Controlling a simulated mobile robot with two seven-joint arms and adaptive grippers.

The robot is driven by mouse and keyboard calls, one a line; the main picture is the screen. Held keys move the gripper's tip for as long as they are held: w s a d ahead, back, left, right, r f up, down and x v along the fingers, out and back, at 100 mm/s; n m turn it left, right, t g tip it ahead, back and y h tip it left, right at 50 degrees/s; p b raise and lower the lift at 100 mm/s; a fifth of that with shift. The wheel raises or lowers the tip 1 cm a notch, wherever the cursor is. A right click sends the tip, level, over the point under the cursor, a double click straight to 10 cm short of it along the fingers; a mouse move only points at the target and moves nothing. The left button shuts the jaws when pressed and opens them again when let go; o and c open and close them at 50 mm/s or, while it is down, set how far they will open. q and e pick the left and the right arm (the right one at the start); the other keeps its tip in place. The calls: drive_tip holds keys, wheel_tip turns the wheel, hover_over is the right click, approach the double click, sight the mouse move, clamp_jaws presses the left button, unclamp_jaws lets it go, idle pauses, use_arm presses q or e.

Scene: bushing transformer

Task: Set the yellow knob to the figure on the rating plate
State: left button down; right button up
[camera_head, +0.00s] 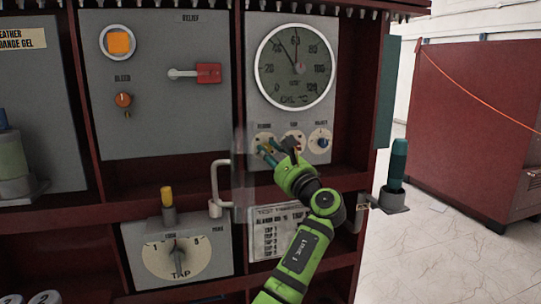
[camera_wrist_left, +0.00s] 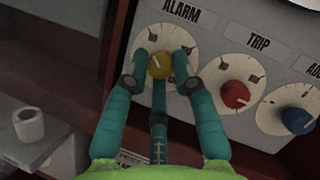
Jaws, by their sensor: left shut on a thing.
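The yellow knob (camera_wrist_left: 160,66) is in the middle of the round white ALARM dial (camera_wrist_left: 174,38) in the left wrist view. A short pale mark shows on its face; I cannot read a figure against it. My left gripper (camera_wrist_left: 158,72) is shut on the knob, with teal fingers on both sides. In the head view the left gripper (camera_head: 268,152) is at the leftmost small dial under the gauge and hides the knob. The rating plate (camera_head: 266,233) is below it, partly behind my arm; it has an ALARM line, but its figure is not clearly readable. My right gripper is out of view.
A red knob (camera_wrist_left: 235,95) on TRIP and a blue knob (camera_wrist_left: 298,121) sit close to the right. The gauge (camera_head: 295,67) is above. A pale handle (camera_head: 219,185) stands out at the left, and a teal-handled part (camera_head: 397,165) at the right.

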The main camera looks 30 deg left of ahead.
use_arm(q)
drive_tip(key=shift+r, duration=0.1)
drive_tip(key=c, duration=1.3)
unclamp_jaws()
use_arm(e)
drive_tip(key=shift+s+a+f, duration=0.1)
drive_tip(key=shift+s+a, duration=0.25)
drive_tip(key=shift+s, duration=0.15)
use_arm(q)
drive_tip(key=shift+d, duration=0.1)
drive_tip(key=shift+s+d, duration=0.1)
drive_tip(key=shift+d, duration=0.1)
drive_tip(key=v, duration=1.1)
drive_tip(key=shift+s+d, duration=0.1)
drive_tip(key=shift+d, duration=0.1)
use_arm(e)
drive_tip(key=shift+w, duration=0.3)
